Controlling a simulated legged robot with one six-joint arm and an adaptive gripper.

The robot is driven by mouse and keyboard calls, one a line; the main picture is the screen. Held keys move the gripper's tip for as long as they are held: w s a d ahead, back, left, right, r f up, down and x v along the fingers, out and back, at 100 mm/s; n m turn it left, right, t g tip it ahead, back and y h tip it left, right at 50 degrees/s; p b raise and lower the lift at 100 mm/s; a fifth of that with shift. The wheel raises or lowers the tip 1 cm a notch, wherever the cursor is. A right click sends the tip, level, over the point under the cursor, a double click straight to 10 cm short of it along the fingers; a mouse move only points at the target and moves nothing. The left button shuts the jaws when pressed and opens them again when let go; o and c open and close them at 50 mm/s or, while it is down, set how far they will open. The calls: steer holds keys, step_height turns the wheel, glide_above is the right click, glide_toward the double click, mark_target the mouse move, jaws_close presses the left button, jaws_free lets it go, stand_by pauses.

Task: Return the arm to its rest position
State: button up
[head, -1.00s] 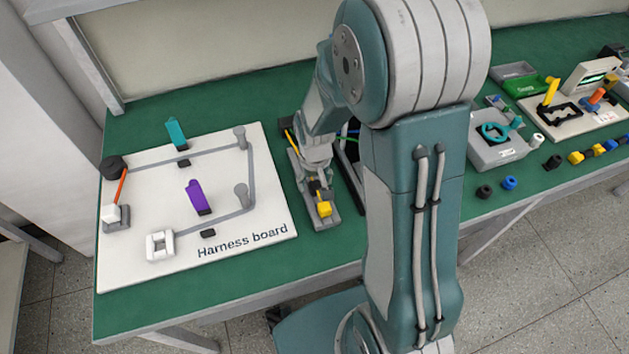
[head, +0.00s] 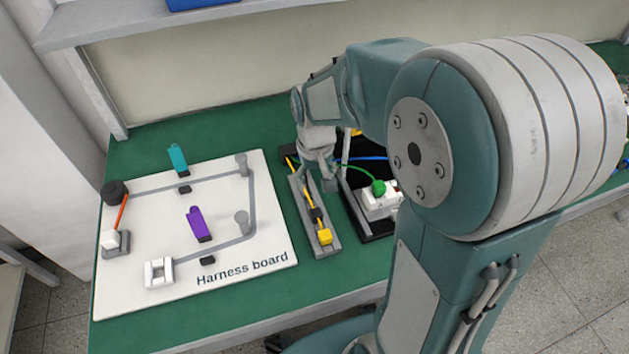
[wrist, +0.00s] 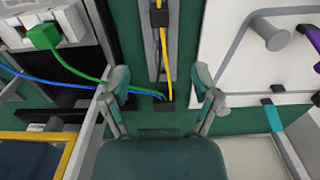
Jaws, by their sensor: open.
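My gripper (head: 318,180) is above the bench, over the far end of a narrow grey channel that holds a yellow cable with a yellow plug (head: 325,236). In the wrist view its two fingers (wrist: 160,95) are spread wide with nothing between them. The yellow cable (wrist: 165,70) lies below and beyond the fingertips, and I see no contact. My arm rises and bends at the right of the head view, its large shoulder joint covering the right part of the bench.
A white harness board (head: 185,285) with posts, clips and a teal and a purple piece lies to the left. A black tray with a white block and green connector (head: 378,187) stands right of the channel, with green and blue cables. A shelf (head: 160,25) hangs above.

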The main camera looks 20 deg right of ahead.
steer(key=s+r+t, duration=0.5)
steer(key=s+r, duration=0.8)
steer(key=s, duration=0.1)
steer(key=shift+s+t, duration=0.3)
steer(key=shift+s, duration=0.05)
